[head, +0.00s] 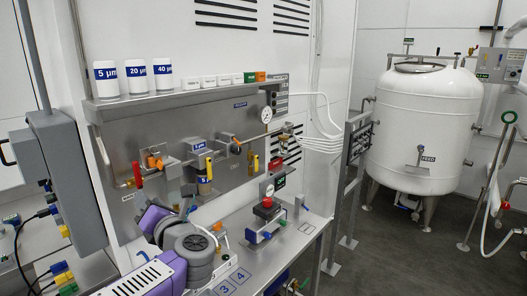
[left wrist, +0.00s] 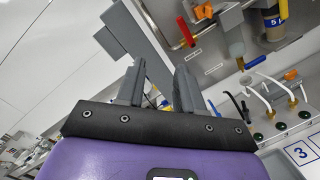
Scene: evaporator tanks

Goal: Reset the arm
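My left arm (head: 190,252), purple with grey joints, comes in low at the left in the head view, in front of the metal panel. Its wrist hangs over the left part of the bench, and its fingers are hard to make out there. In the left wrist view my left gripper (left wrist: 158,68) shows two dark grey fingers standing apart with a gap between them. Nothing is held between them. My right gripper is in neither view.
The metal panel (head: 222,118) carries a red-handled valve (head: 138,175), filter housing (head: 204,170) and gauge (head: 266,115). Labelled filter cups (head: 136,76) stand on its shelf. A grey cabinet (head: 62,185) is at left. A white tank (head: 425,125) stands right, with open floor (head: 400,250) before it.

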